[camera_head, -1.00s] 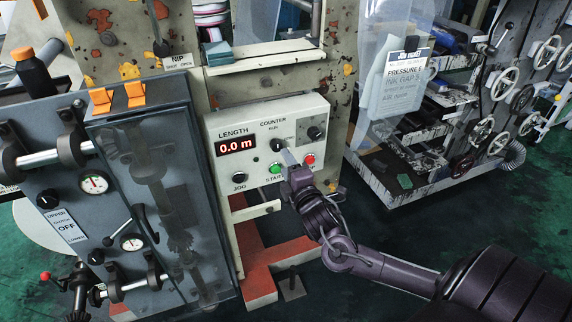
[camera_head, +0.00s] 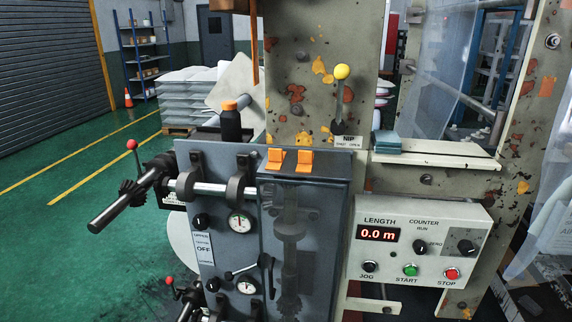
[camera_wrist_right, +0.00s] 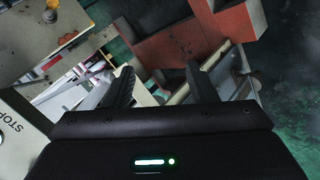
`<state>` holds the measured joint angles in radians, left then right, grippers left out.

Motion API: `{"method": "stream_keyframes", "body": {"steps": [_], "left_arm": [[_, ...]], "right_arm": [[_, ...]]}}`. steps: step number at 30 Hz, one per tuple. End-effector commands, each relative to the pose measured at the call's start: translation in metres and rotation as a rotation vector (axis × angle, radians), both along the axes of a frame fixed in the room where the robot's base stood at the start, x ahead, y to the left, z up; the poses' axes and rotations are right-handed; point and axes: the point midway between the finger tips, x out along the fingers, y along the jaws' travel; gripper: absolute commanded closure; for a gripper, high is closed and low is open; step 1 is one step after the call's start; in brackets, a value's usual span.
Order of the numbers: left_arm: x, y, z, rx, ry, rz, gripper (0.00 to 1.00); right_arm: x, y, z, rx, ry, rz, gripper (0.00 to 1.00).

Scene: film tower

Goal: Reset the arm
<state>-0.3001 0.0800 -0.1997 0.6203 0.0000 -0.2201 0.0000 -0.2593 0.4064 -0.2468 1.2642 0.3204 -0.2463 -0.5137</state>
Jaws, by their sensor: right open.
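My right gripper (camera_wrist_right: 165,88) shows in the right wrist view with its two dark fingers apart and nothing between them. Part of the control box (camera_wrist_right: 15,135) with the word STOP is at the left edge of that view. In the head view the control box (camera_head: 418,240) reads 0.0 m and carries a COUNTER knob, a green START button and a red STOP button. Neither of my arms shows in the head view.
A grey machine panel (camera_head: 222,270) with gauges and orange switches stands left of the box. A yellow-knobbed lever (camera_head: 341,72) marked NIP rises above it. A red base part (camera_wrist_right: 185,45) lies beyond my right fingers. Green floor (camera_head: 100,170) is clear at left.

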Motion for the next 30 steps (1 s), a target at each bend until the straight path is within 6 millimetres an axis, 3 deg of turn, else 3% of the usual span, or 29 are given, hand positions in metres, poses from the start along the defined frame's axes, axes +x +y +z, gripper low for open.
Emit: {"method": "stream_keyframes", "body": {"steps": [1,6,10,15,18,21,30], "left_arm": [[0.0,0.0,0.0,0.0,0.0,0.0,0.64],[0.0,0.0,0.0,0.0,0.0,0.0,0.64],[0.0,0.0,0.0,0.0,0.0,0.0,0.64],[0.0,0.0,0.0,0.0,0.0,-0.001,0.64],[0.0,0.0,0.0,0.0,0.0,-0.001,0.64],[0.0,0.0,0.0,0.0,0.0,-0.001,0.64],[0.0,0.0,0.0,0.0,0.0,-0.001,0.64]], "right_arm": [[-0.026,0.008,-0.032,0.057,0.06,-0.039,0.48],[-0.117,0.043,-0.119,0.248,0.24,-0.18,0.48],[-0.194,0.081,-0.169,0.383,0.379,-0.295,0.48],[-0.278,0.129,-0.204,0.514,0.525,-0.427,0.48],[-0.309,0.148,-0.213,0.559,0.578,-0.476,0.48],[-0.325,0.159,-0.216,0.582,0.605,-0.504,0.48],[-0.329,0.161,-0.217,0.588,0.613,-0.511,0.48]]}}
